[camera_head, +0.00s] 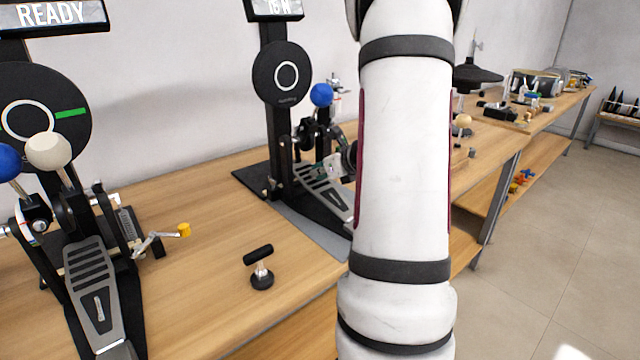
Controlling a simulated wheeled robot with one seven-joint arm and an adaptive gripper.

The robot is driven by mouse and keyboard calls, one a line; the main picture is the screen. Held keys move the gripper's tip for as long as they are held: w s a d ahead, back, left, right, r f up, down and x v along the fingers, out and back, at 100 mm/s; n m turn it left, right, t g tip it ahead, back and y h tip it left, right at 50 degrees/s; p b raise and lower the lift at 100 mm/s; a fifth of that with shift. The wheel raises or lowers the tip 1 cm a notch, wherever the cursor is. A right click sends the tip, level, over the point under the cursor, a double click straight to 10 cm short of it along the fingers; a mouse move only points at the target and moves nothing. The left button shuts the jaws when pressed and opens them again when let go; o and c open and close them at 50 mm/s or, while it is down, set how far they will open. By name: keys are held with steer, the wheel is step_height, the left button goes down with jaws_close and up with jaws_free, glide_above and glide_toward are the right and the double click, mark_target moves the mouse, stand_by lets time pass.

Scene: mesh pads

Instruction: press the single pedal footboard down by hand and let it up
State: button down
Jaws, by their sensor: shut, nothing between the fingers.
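The single pedal stands on the bench right of centre, in front of a black post with a round pad (285,75). Its blue ball beater (321,95) is raised near the pad, apart from it. Its grey slotted footboard (330,194) slopes down to the front right, and its near end is partly hidden by my white arm. My gripper (327,171) shows only in part, small and dark, beside my arm and at the upper part of the footboard. It looks shut with nothing in it. I cannot tell whether it touches the footboard.
A second pedal with a grey footboard (90,290), a white beater (49,151) and a blue one stands at left. A small black-handled tool (261,268) stands on the bench between. A display (275,8) above the pad is cut off. Another bench lies at right.

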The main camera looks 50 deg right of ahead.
steer(key=s+a, duration=0.1)
steer(key=s, duration=0.6)
steer(key=s+a, duration=0.1)
steer(key=s, duration=0.3)
steer(key=shift+a, duration=0.3)
step_height(320, 180, up, 4)
steer(key=p, duration=0.2)
steer(key=shift+r+p, duration=0.1)
steer(key=shift+p, duration=0.2)
